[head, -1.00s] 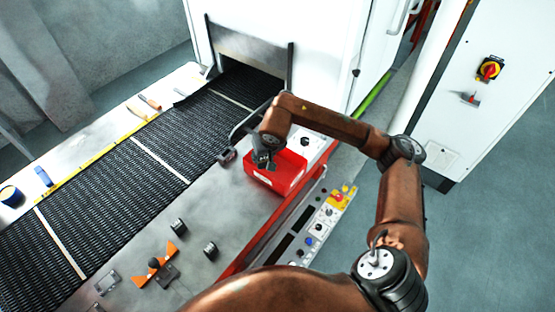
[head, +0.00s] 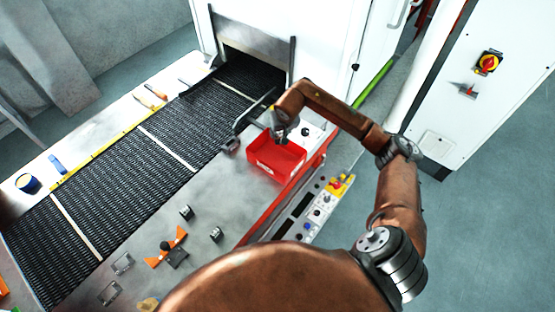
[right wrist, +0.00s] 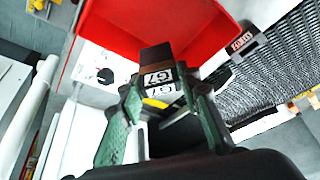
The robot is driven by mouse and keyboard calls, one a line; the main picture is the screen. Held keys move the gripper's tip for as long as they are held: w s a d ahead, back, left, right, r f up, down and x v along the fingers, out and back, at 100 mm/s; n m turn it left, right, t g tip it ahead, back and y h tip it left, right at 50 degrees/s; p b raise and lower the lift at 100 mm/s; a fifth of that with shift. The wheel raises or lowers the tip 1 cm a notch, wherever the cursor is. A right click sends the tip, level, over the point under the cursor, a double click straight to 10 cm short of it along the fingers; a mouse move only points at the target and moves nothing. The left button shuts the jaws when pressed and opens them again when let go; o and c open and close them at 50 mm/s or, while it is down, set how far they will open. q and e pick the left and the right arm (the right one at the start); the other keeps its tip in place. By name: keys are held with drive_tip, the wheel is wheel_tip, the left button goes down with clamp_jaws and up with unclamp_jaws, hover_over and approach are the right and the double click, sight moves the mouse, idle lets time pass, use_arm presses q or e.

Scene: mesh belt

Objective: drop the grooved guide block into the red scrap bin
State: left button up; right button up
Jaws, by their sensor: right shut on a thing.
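The red scrap bin (head: 262,160) stands open on the grey bench beside the belt; its red wall (right wrist: 222,22) fills the top of the right wrist view. My right gripper (head: 281,133) is at the bin's far side, over the rim or opening; its height above it is hard to judge. In the right wrist view its green-padded fingers (right wrist: 160,92) are shut on a dark block (right wrist: 157,54) with a white G7 label, which I take as the guide block. Its grooves cannot be made out, and it hardly shows in the head view. My left gripper is out of view.
The black mesh belt (head: 125,165) runs left of the bench into the white machine. Two small dark parts (head: 186,212) and an orange fixture (head: 178,236) lie on the near bench. A button panel (head: 318,205) lies along the right edge.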

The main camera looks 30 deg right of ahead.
drive_tip(key=shift+f, duration=0.65)
drive_tip(key=o, duration=1.3)
drive_tip(key=v, duration=1.2)
drive_tip(key=shift+s+f, duration=0.1)
